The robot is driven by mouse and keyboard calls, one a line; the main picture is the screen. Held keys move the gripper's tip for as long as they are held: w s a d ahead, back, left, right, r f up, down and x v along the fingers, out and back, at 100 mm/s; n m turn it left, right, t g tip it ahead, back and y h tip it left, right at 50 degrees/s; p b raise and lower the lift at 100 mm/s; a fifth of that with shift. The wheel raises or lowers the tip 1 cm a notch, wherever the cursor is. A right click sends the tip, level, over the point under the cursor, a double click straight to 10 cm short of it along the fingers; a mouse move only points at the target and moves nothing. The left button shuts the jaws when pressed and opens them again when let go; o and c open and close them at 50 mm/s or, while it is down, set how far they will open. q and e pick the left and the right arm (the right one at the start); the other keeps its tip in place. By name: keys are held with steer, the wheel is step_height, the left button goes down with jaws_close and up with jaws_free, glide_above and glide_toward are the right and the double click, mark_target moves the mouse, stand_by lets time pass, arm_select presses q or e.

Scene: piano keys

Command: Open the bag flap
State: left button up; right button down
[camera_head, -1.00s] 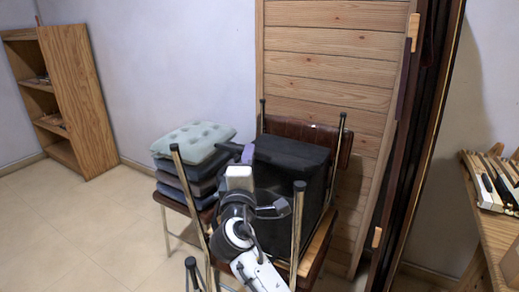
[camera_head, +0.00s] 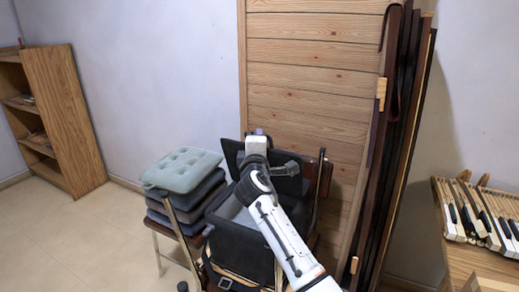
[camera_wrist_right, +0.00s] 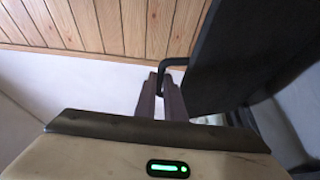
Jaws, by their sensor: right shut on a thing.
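The black bag (camera_head: 240,245) sits on a chair in the head view, its top open and its grey inside partly showing. Its dark flap (camera_head: 291,185) stands raised at the back of the bag. The flap also fills the upper right of the right wrist view (camera_wrist_right: 240,45). My right gripper (camera_head: 258,131) is at the flap's upper edge, with its arm crossing in front of the bag. In the wrist view its purple fingers (camera_wrist_right: 163,85) are shut on a black loop handle (camera_wrist_right: 172,62) at the flap's edge. My left gripper is out of view.
Stacked cushions (camera_head: 183,170) stand on a chair left of the bag. A wood-plank panel (camera_head: 310,70) and tall dark boards (camera_head: 400,150) are behind and to the right. Piano keys (camera_head: 480,215) lie on a wooden table at right. A shelf (camera_head: 65,115) stands far left.

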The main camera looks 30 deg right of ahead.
steer(key=shift+t, duration=0.3)
steer(key=shift+w+d+r, duration=1.1)
steer(key=shift+d+r, duration=0.15)
steer(key=shift+d, duration=0.15)
steer(key=c, duration=1.9)
jaws_free()
steer(key=shift+s+a, duration=0.1)
steer(key=shift+o, duration=0.2)
steer(key=shift+f, duration=0.1)
